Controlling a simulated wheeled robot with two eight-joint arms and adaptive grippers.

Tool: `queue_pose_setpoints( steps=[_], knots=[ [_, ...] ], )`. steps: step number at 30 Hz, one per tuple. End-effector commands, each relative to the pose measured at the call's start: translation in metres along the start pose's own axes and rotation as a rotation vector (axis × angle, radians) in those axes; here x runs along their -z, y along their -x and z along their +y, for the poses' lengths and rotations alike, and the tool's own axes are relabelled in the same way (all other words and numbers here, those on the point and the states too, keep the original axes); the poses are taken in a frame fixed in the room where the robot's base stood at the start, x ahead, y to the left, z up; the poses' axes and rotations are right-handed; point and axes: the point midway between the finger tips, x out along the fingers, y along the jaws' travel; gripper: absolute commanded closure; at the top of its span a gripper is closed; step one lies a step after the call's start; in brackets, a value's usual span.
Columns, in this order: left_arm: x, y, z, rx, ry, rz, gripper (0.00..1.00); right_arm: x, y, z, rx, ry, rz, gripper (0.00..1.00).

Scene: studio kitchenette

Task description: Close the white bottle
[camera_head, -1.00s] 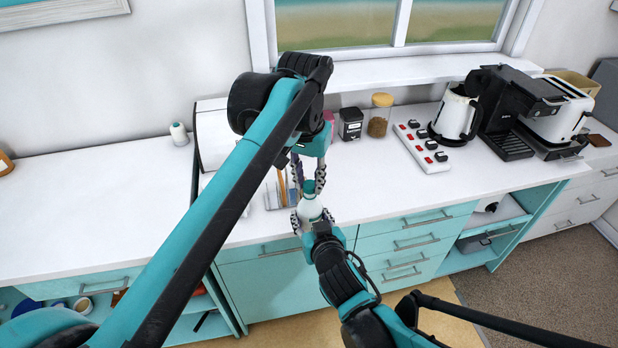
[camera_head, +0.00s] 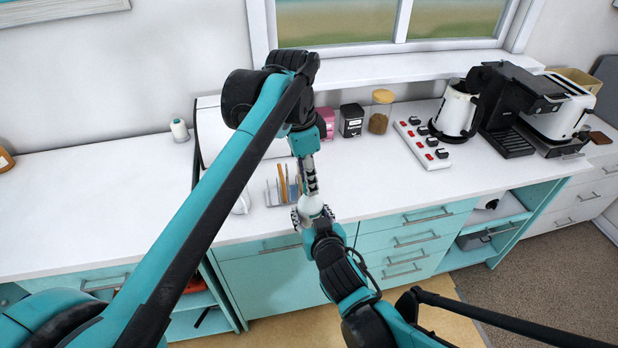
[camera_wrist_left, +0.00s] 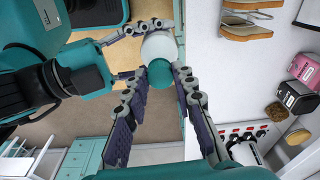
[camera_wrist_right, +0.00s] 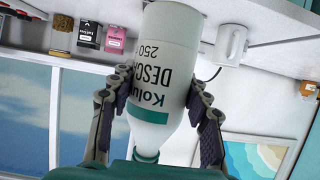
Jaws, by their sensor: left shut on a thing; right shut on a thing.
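The white bottle (camera_head: 311,205), with dark lettering, is in front of the counter edge. My right gripper (camera_head: 313,214) is shut around its body, one finger on each side, as the right wrist view shows on the bottle (camera_wrist_right: 165,70). A teal cap (camera_wrist_left: 160,74) is at the bottle's top end. My left gripper (camera_wrist_left: 158,82) comes from above, its fingers on either side of the cap and shut on it. In the head view, the left fingers (camera_head: 311,188) hide most of the cap. I cannot tell how tightly it is seated.
A power strip (camera_head: 422,146), kettle (camera_head: 455,112) and coffee machine (camera_head: 510,105) are to the right. A pink box (camera_head: 326,122) and jars stand at the back. The left counter is mostly clear.

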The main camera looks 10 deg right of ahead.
Motion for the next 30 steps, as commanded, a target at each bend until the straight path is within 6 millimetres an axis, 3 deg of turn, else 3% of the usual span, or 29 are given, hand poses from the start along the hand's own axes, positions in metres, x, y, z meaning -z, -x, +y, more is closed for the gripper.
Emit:
queue_pose_setpoints(
  steps=[21, 25, 30],
  knots=[
    [0.0057, -0.0017, -0.0047, -0.207, -1.706, -0.002, 0.83, -0.0002, 0.0002, 0.0001, 0.000, 0.000, 0.000, 1.00],
    [0.0062, -0.0018, -0.0045, -0.228, -1.881, -0.002, 0.83, -0.0003, 0.0002, 0.0001, 0.000, 0.000, 0.000, 1.00],
    [0.0061, -0.0018, -0.0049, -0.235, -1.947, -0.002, 0.83, -0.0003, 0.0002, 0.0001, 0.000, 0.000, 0.000, 1.00]
  ],
)
